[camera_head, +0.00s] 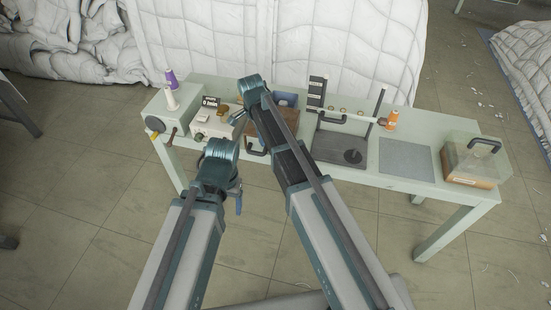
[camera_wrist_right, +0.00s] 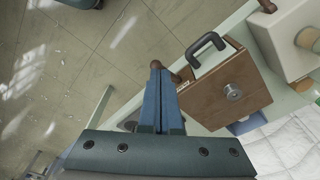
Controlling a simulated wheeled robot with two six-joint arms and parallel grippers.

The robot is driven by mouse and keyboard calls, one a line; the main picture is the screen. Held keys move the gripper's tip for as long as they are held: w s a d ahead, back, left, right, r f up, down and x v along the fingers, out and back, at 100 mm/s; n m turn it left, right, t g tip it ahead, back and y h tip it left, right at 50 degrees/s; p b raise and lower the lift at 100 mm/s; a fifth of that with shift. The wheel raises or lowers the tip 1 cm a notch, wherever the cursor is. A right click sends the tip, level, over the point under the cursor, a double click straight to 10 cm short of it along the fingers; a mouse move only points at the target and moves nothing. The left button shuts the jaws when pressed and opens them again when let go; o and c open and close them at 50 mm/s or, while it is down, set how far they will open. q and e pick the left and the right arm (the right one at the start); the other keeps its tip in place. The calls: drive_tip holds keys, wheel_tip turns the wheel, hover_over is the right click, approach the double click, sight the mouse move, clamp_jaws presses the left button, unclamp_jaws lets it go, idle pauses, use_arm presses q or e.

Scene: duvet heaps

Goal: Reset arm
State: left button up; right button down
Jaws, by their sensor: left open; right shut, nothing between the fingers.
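My left arm comes in from the lower left in the head view. My left gripper (camera_head: 237,193) hangs low in front of the bench, partly hidden behind its own wrist, open and apart from the bench things. My right arm reaches over the bench edge, its wrist hiding much of its gripper in the head view. In the right wrist view, my right gripper (camera_wrist_right: 158,68) is shut with its blue fingers together and nothing seen held. It is beside a wooden box (camera_wrist_right: 220,88) with a black handle (camera_wrist_right: 206,47) and a metal knob (camera_wrist_right: 233,92).
The pale green bench (camera_head: 350,172) carries a box with thread spools (camera_head: 171,90), a black stand (camera_head: 352,155), an orange bottle (camera_head: 392,120), a grey mat (camera_head: 406,159) and a clear-lidded case (camera_head: 476,160). White duvets (camera_head: 300,45) heap behind. Tiled floor in front is free.

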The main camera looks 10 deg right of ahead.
idle(0.5)
drive_tip(key=s+a+n, duration=0.1)
drive_tip(key=s+n, duration=1.7)
drive_tip(key=s, duration=0.6)
drive_tip(key=shift+a+n+g, duration=0.2)
drive_tip(key=shift+n+g, duration=0.1)
drive_tip(key=shift+n, duration=0.1)
